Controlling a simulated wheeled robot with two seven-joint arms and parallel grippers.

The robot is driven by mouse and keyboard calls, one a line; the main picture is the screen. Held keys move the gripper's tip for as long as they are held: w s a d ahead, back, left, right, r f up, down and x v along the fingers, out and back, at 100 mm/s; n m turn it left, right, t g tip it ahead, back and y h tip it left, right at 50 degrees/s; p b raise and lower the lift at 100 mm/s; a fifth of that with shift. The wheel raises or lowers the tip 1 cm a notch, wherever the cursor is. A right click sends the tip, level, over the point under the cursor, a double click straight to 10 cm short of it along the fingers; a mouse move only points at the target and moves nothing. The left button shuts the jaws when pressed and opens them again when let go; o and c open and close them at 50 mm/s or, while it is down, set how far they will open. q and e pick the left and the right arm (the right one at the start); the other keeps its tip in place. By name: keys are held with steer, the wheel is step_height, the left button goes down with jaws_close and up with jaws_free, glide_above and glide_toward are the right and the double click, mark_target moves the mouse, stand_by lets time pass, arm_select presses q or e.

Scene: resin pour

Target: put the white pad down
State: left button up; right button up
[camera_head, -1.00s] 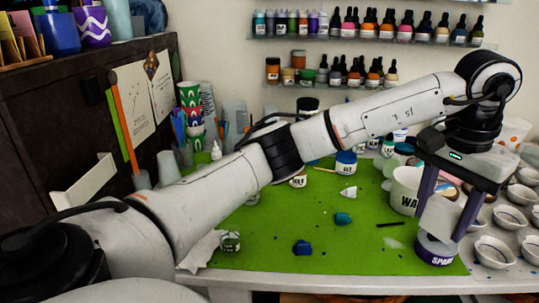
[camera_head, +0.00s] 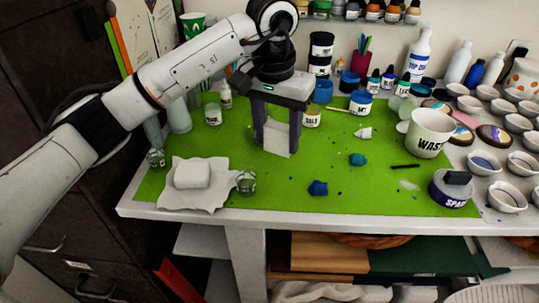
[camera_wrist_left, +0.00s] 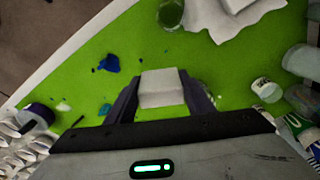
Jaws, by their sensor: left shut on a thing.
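My left gripper (camera_head: 277,145) points down over the middle-back of the green mat (camera_head: 230,165). It is shut on a white pad (camera_head: 278,138), whose pale block shows between the dark fingers. In the left wrist view the pad (camera_wrist_left: 162,88) sits between the fingertips with green mat around it. I cannot tell from these views whether its lower edge touches the mat. My right gripper is not in view.
A second white block (camera_head: 192,174) lies on crumpled white paper (camera_head: 215,193) at the front left, beside a small glass jar (camera_head: 247,183). Blue lumps (camera_head: 318,188), a waste cup (camera_head: 430,132) and a spare jar (camera_head: 454,189) stand to the right.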

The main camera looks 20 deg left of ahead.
mark_target(276, 153)
arm_select(q)
step_height(276, 153, down, 5)
steer(key=shift+a+f, duration=0.1)
stand_by(0.3)
steer(key=shift+f, duration=0.1)
steer(key=shift+f, duration=0.15)
steer(key=o, duration=1.2)
